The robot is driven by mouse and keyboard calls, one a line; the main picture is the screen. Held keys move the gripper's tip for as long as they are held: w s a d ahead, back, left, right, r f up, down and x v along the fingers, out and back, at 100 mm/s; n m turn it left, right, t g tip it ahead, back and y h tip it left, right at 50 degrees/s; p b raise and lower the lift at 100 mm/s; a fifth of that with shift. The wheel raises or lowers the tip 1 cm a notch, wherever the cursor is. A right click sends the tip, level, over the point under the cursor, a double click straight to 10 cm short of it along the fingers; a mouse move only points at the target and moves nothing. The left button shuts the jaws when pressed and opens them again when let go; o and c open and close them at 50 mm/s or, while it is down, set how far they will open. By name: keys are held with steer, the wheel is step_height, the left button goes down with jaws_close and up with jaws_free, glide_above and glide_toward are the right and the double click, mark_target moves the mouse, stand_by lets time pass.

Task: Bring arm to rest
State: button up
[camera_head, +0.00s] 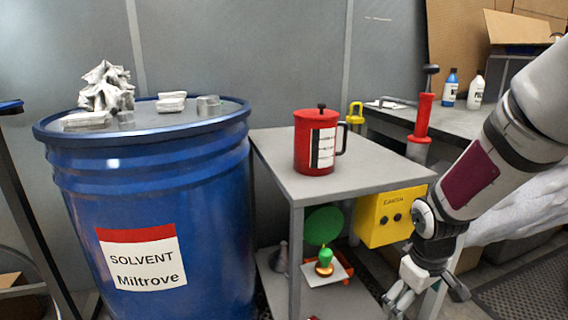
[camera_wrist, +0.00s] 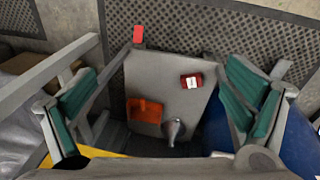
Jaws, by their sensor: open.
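My gripper (camera_head: 402,296) points down at the lower right of the head view, beside the right edge of the small grey table (camera_head: 265,151). Its tips are partly cut off by the bottom edge of the picture. In the wrist view my gripper (camera_wrist: 163,92) has its two green-padded fingers wide apart, with nothing held between them. My arm slants down from the upper right. A red canister with a black handle (camera_head: 303,150) stands upright on the table, apart from my gripper.
A blue solvent drum (camera_head: 215,205) stands left, with crumpled pieces (camera_head: 102,88) on its lid. A yellow box (camera_head: 378,212) is just left of my wrist. The lower shelf holds a green-topped item (camera_head: 325,258). Bottles (camera_head: 450,90) stand on the back bench (camera_head: 470,120).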

steer(key=s+a+r+m, duration=0.3)
steer(key=s+r, duration=0.9)
steer(key=s+a+r+m+g+y, duration=0.1)
steer(key=s+a+r, duration=0.15)
steer(key=s, duration=0.65)
steer(key=s+a+r+m, duration=0.1)
steer(key=s+a+r, duration=0.15)
steer(key=s, duration=0.55)
step_height(320, 180, up, 36)
steer(key=t+p, duration=0.3)
steer(key=p, duration=3.1)
steer(key=shift+s+t, duration=0.2)
steer(key=shift+t, duration=0.1)
